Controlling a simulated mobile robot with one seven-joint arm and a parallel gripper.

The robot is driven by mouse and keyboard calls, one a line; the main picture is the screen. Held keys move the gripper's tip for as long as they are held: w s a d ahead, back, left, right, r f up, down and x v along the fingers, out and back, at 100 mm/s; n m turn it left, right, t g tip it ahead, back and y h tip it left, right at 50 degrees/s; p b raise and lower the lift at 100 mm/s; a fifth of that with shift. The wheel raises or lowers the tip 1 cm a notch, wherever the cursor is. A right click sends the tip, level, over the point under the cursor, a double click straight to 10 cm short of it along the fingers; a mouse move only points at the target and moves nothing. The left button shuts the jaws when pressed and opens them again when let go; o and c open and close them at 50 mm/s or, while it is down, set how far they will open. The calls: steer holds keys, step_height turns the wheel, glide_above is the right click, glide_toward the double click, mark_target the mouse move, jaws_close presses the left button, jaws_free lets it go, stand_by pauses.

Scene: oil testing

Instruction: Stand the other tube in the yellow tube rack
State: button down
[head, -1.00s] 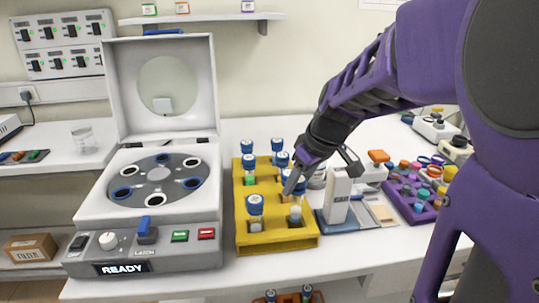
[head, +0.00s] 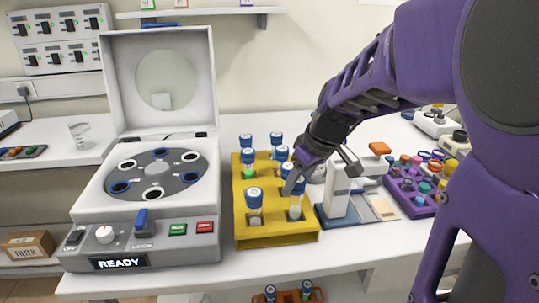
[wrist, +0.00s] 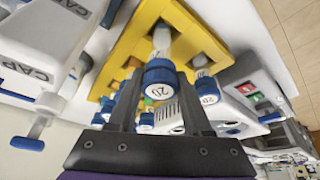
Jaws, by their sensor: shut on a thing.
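My gripper (head: 296,180) is shut on a blue-capped tube (head: 295,208), held by its cap at the front right opening of the yellow tube rack (head: 277,238). In the wrist view my gripper (wrist: 160,82) has the cap, marked 20, of the held tube (wrist: 161,72) between its fingers. The tube looks upright, its lower end at or in the opening; how deep is unclear. Another blue-capped tube (head: 255,205) stands in the front left opening. Several more capped tubes stand farther back, partly hidden by my gripper.
A centrifuge (head: 140,240) with its lid up stands left of the rack, its display reading READY. A white device (head: 338,192) stands close on the right, near a purple rack (head: 420,208) of coloured caps. An orange rack (head: 287,297) with tubes sits below the table's front edge.

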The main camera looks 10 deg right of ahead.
steer(key=shift+f, duration=1.2)
stand_by(0.6)
steer(key=shift+c, duration=1.2)
jaws_free()
